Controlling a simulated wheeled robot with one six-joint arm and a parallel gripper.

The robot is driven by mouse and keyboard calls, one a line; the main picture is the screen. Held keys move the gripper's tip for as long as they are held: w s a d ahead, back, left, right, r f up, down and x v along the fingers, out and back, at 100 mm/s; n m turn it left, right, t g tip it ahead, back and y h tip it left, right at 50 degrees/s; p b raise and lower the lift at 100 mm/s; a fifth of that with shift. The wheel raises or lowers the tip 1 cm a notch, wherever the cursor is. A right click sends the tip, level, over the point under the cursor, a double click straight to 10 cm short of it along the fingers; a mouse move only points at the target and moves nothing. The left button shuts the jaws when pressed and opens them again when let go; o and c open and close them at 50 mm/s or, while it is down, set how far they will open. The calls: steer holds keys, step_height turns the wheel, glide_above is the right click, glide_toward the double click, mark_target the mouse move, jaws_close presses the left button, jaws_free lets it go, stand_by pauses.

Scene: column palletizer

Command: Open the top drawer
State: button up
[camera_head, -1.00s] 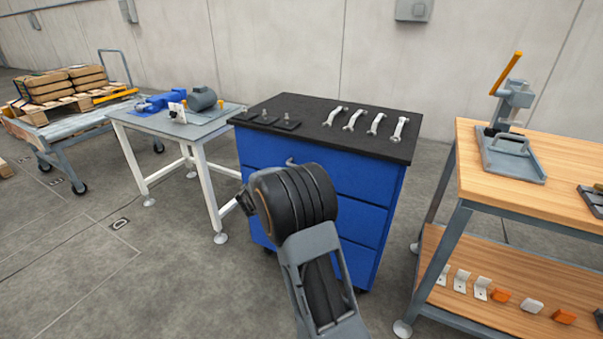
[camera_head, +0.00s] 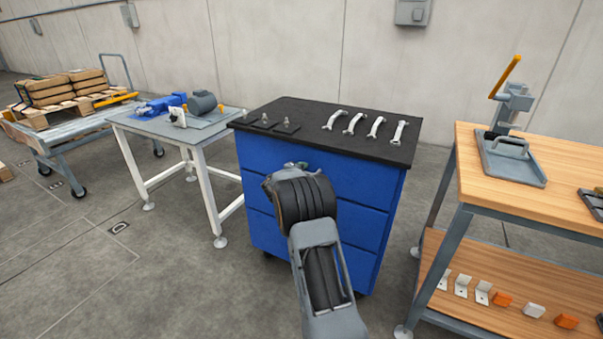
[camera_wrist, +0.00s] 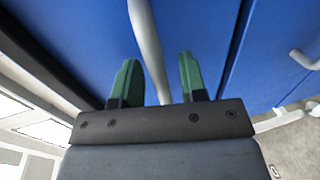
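The blue cabinet with a black top (camera_head: 385,142) stands in front of me. Its top drawer (camera_head: 355,183) is the uppermost blue front and looks flush with the drawers below. In the wrist view, a grey bar handle (camera_wrist: 147,38) crosses the blue top drawer front (camera_wrist: 200,25). My gripper (camera_wrist: 157,75) has two green fingers, spread apart, one on each side of this handle. A gap shows between the handle and each finger. In the head view my wrist hides the fingers and most of the handle.
A grey worktable (camera_head: 190,133) stands at left and a wooden bench (camera_head: 560,180) at right. A lower drawer's handle (camera_wrist: 304,60) shows at the right of the wrist view.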

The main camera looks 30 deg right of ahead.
steer(key=shift+c, duration=0.3)
jaws_close()
